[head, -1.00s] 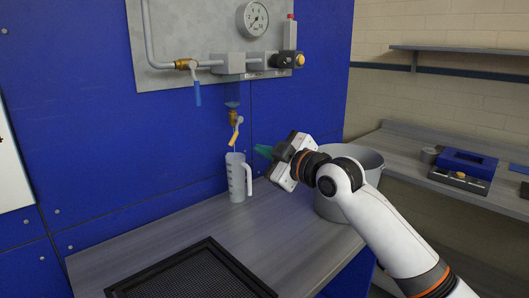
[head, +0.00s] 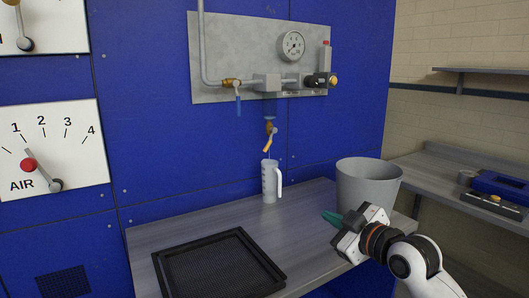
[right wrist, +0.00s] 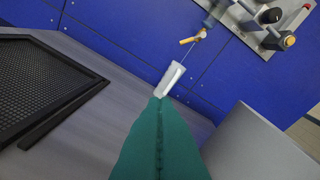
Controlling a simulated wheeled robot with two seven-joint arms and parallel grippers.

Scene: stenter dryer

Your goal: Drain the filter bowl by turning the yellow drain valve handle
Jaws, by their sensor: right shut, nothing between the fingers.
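The yellow drain valve handle (head: 268,145) hangs at a slant on the brass drain valve below the blue filter bowl (head: 270,107). It also shows at the top of the right wrist view (right wrist: 192,39). A thin pale line runs from the valve down toward the white measuring jug (head: 269,184), which stands upright on the bench below; it looks like a liquid stream. My right gripper (head: 328,217), with green fingers, is shut and empty. It is right of and in front of the jug, apart from jug and handle. My left gripper is in neither view.
A grey bucket (head: 368,186) stands just behind my right gripper. A black mesh tray (head: 178,253) lies at the bench front. The wall panel (head: 225,60) carries a pressure gauge (head: 291,45) and a blue-handled valve (head: 238,104). Bare bench lies between tray and jug.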

